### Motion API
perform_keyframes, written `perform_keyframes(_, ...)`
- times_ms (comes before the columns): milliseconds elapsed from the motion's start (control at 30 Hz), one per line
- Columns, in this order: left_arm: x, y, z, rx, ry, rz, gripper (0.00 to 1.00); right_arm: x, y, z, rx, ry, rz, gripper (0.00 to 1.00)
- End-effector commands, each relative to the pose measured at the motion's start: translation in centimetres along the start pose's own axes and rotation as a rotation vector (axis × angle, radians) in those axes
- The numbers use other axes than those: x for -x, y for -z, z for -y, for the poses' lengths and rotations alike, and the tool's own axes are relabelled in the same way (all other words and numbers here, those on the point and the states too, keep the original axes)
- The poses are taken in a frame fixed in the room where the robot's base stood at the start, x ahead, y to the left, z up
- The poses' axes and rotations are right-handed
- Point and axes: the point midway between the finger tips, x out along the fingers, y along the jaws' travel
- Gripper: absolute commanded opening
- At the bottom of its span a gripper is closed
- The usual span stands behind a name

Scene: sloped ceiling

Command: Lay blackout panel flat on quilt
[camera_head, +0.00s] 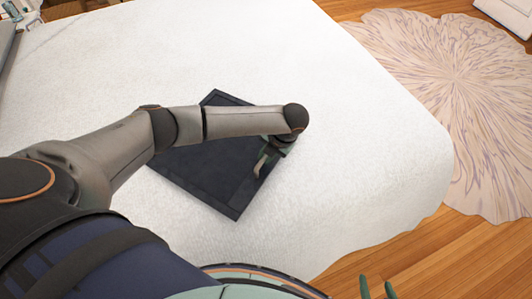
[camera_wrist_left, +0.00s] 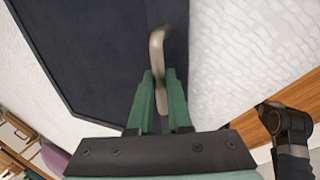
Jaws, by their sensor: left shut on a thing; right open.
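The blackout panel (camera_head: 222,168) is a dark, square, framed board over the white quilt (camera_head: 330,130). It looks flat or nearly so, but I cannot tell whether its whole underside touches the quilt. My left arm crosses over it and hides part of its middle. My left gripper (camera_head: 268,152) is at the panel's right side. In the left wrist view its green fingers (camera_wrist_left: 161,98) are shut on the panel's curved metal handle (camera_wrist_left: 157,50). My right gripper (camera_head: 377,287) shows at the bottom edge, open and empty, away from the panel.
The quilt is clear around the panel and drapes over the bed's rounded near-right corner. A round patterned rug (camera_head: 450,85) lies on the wooden floor (camera_head: 400,258) to the right. Small items (camera_head: 22,14) stand at the top left.

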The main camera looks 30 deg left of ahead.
Motion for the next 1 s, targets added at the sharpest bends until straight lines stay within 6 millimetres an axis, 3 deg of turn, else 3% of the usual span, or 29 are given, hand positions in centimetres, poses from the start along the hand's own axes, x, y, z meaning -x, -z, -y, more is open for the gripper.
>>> perform_keyframes(1000, -0.81, -0.02, 0.24, 0.001, -0.002, 0.000, 0.00, -0.04, 0.01, 0.00, 0.000, 0.000, -0.001, 0.68)
